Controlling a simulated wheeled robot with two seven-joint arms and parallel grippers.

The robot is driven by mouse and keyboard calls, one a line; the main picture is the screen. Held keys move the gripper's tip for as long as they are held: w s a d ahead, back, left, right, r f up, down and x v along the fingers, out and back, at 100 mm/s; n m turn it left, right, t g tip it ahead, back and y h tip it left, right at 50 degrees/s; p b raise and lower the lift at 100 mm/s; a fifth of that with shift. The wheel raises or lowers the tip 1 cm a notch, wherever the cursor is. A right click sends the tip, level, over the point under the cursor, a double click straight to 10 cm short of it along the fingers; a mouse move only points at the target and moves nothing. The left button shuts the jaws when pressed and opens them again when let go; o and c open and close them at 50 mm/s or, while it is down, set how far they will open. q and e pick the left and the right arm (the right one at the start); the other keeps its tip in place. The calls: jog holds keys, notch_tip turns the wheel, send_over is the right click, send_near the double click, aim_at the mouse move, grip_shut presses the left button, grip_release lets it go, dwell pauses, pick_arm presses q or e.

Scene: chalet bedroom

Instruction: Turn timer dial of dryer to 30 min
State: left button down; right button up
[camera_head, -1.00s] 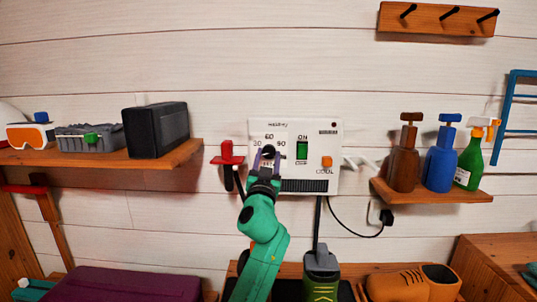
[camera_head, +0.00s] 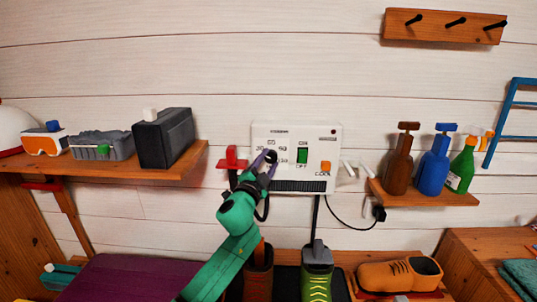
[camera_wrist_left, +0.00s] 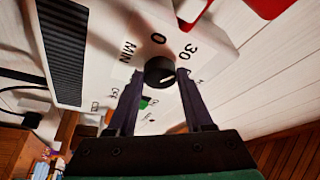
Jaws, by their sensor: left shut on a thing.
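The dryer (camera_head: 320,145) is a white box on the wall with a green ON/OFF switch, an orange COOL button and a dark vent at its base. Its round black timer dial (camera_wrist_left: 153,65) has a pale pointer mark; the printed 0, 30 and MIN show around it in the left wrist view. My left gripper (camera_head: 266,160) is shut on the dial, with one dark finger on each side. In the left wrist view the gripper (camera_wrist_left: 160,82) points at the panel. The pointer's exact setting is hard to tell. My right gripper is not in view.
A red bracket (camera_head: 232,160) sits close left of the dryer. A left shelf (camera_head: 120,167) holds a black box and goggles; a right shelf (camera_head: 425,195) holds several bottles. Boots (camera_head: 316,275) and an orange shoe (camera_head: 400,273) stand below. A cord hangs under the dryer.

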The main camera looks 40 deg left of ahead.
pick_arm(q)
jog(key=shift+m+p, duration=0.3)
jog(key=shift+m, duration=0.1)
jog(key=shift+c, duration=1.5)
grip_release()
jog(key=b+v, duration=0.3)
jog(key=v, duration=1.1)
jog(key=shift+s, duration=0.3)
